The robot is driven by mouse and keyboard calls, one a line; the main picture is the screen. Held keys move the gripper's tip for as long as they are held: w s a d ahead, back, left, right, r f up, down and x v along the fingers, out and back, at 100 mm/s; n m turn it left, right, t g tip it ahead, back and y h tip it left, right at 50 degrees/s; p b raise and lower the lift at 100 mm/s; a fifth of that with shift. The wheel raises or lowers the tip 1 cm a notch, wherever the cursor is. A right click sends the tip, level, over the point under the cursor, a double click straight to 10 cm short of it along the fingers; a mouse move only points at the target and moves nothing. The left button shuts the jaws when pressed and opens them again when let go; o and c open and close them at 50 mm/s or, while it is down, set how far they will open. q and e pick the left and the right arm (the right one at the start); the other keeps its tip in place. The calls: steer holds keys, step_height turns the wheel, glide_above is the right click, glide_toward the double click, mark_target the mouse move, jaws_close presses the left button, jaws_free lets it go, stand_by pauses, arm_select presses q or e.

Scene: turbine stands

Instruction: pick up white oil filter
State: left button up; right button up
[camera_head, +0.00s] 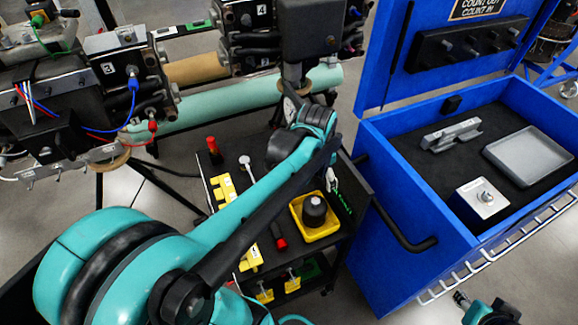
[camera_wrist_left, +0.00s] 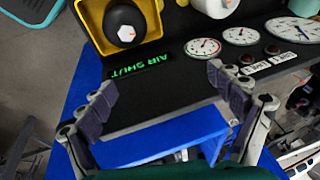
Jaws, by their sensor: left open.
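The white oil filter is probably the white cylinder (camera_wrist_left: 215,6) cut off by the top edge of the left wrist view, between the yellow tray (camera_wrist_left: 152,45) and the gauges. In the head view my left arm covers most of that spot, so I cannot make the filter out clearly. My left gripper (camera_wrist_left: 160,86) is open and empty in the wrist view, its fingers spread above the cart's edge beside the green AIR SHUT lettering. The filter lies beyond the fingertips, apart from them. Only a piece of my right arm shows at the head view's lower right.
A black filter (camera_head: 314,208) stands in the yellow tray (camera_head: 300,232) on the black cart. The turquoise pipe (camera_head: 215,105) runs behind.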

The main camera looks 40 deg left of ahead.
arm_select(q)
steer(key=w+a+f+m+g+p, duration=0.1)
steer(key=w+a+f+m, duration=0.1)
steer(key=a, duration=0.3)
steer(key=w+a+f+m+g+p, duration=0.1)
steer(key=w+a+f+m, duration=0.1)
steer(key=a+f, duration=0.3)
steer(key=w+a+f+m+g+p, duration=0.1)
steer(key=w+a+f+m, duration=0.1)
steer(key=a, duration=0.4)
steer(key=shift+w+f+g+h, duration=0.3)
steer(key=shift+w+f+h, duration=0.15)
steer(key=shift+f, duration=0.3)
steer(key=shift+a+f+m, duration=0.25)
steer(key=shift+f+m, duration=0.05)
steer(key=shift+f, duration=0.05)
step_height(320, 180, down, 7)
steer(key=shift+f+b, duration=0.1)
steer(key=shift+b, duration=1.1)
steer(key=shift+a+f, duration=0.1)
steer(key=shift+f, duration=0.25)
steer(key=shift+r, duration=0.1)
steer(key=shift+c, duration=1.3)
steer(key=c, duration=1.5)
